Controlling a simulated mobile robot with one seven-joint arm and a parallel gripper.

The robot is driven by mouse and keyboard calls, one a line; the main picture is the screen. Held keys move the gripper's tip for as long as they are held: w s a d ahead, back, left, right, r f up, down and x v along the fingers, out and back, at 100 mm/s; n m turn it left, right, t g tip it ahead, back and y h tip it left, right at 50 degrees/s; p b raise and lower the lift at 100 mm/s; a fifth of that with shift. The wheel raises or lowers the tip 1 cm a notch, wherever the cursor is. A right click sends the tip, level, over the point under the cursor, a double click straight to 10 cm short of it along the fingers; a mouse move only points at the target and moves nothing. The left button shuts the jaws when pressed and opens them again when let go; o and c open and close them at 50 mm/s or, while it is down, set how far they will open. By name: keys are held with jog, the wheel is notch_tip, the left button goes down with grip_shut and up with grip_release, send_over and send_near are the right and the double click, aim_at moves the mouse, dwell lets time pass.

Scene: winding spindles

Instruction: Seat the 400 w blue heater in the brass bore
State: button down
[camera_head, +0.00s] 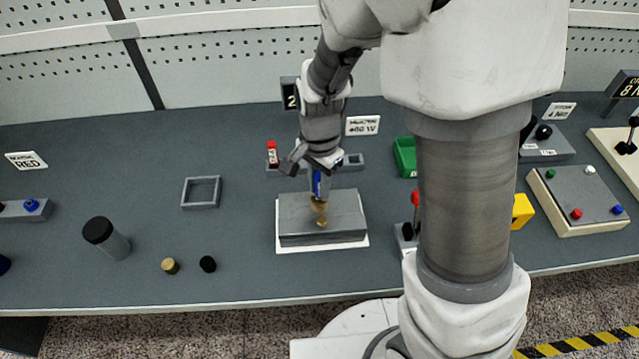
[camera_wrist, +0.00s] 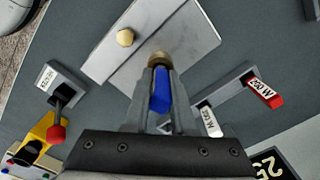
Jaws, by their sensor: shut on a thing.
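The blue heater (camera_wrist: 161,90) is held upright between the fingers of my gripper (camera_wrist: 160,80). It also shows in the head view (camera_head: 317,184), below the jaws. Its lower end is at a brass piece (camera_wrist: 159,60) over the grey block (camera_head: 345,212). I cannot tell whether the heater's tip is inside this brass, above it or only touching it. A second brass piece (camera_wrist: 125,37) sits on the block's top, nearer the front edge of the table. My fingers hide part of the heater.
A square grey frame (camera_head: 201,192) lies to the left. A red-knobbed lever (camera_head: 416,199) and a green bin (camera_head: 404,157) stand to the right.

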jog(key=shift+f, duration=0.15)
dwell(0.3)
jog(key=c, duration=0.7)
grip_release()
notch_tip(320, 180, up, 18)
jog(key=shift+f+p, duration=0.25)
jog(key=shift+p, duration=0.7)
